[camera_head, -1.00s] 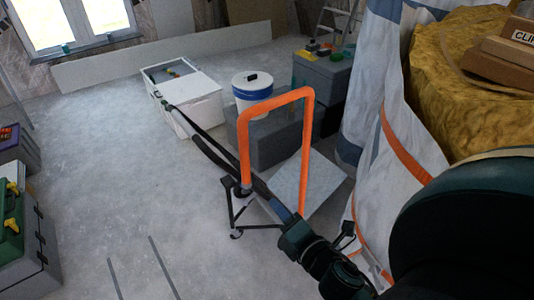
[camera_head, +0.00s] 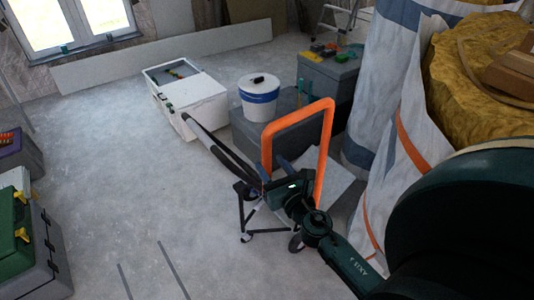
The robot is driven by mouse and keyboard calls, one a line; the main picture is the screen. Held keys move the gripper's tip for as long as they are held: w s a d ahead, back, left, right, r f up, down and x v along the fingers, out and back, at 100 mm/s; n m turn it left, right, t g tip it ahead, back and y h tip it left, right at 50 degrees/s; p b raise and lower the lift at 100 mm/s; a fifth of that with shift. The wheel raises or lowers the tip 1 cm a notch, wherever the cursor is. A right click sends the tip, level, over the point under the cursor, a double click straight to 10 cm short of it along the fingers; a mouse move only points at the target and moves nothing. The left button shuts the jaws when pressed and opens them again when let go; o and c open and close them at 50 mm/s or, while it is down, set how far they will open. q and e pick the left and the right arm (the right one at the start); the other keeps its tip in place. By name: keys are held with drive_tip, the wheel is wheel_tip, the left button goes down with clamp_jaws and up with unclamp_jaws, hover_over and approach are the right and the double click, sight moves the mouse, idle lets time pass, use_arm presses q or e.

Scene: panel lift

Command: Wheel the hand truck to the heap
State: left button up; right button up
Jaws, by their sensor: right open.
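The hand truck (camera_head: 327,150) has an orange loop-shaped frame and stands upright in the middle of the head view. Its lower part is partly hidden by my right arm. Dark legs and small wheels show around its base; I cannot tell which of them belong to it. My right gripper (camera_head: 274,170) is open beside the lower left post of the orange frame. I cannot tell whether it touches the post. My left gripper is not in view. I cannot make out which thing is the heap.
A white open-topped chest (camera_head: 201,98), a white and blue bucket (camera_head: 259,104) and grey boxes (camera_head: 328,78) stand behind the truck. A wrapped bale (camera_head: 480,75) crowds the right. Tool cases (camera_head: 30,255) stand at the left.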

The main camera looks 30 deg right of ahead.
sight(269, 163)
drive_tip(key=shift+w+d, duration=0.2)
drive_tip(key=shift+w, duration=1.5)
clamp_jaws()
